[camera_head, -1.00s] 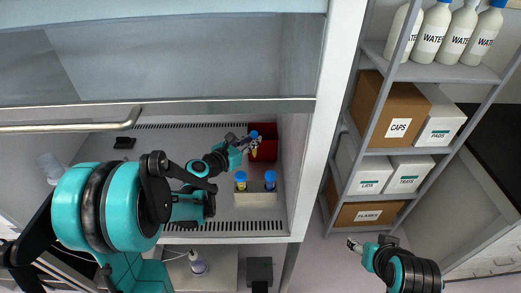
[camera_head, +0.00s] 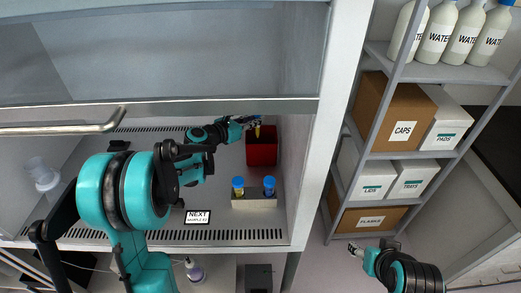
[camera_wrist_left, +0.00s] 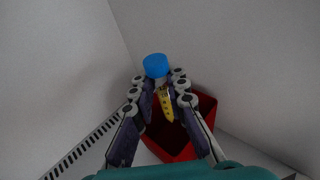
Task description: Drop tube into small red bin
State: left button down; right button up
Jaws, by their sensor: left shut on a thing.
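The tube (camera_wrist_left: 163,95) has a blue cap and a yellow lower part. My left gripper (camera_wrist_left: 163,88) is shut on it, with a finger on each side below the cap. In the head view my left gripper (camera_head: 254,121) and the tube's yellow part (camera_head: 257,131) are at the upper edge of the small red bin (camera_head: 262,152). In the left wrist view the bin (camera_wrist_left: 186,152) lies behind and below the tube, its inside partly hidden by the fingers. My right gripper (camera_head: 356,249) is in front of the shelf, far from the bin; its fingers are too small to judge.
A small rack (camera_head: 254,201) with two blue-capped tubes stands in front of the bin. A "NEXT" sign (camera_head: 198,217) is left of it. The cabinet's side wall (camera_head: 297,130) is close to the bin's right. A raised sash (camera_head: 220,106) crosses above the work area.

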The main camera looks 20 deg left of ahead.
pick_arm(q)
notch_tip(320, 180, down, 5)
jog(key=b, duration=0.3)
jog(key=shift+w+f, duration=0.1)
jog(key=shift+f, duration=0.05)
jog(key=c, duration=1.4)
grip_release()
jog(key=shift+c, duration=0.2)
jog(key=v, duration=1.2)
jog(key=shift+a+f, duration=0.1)
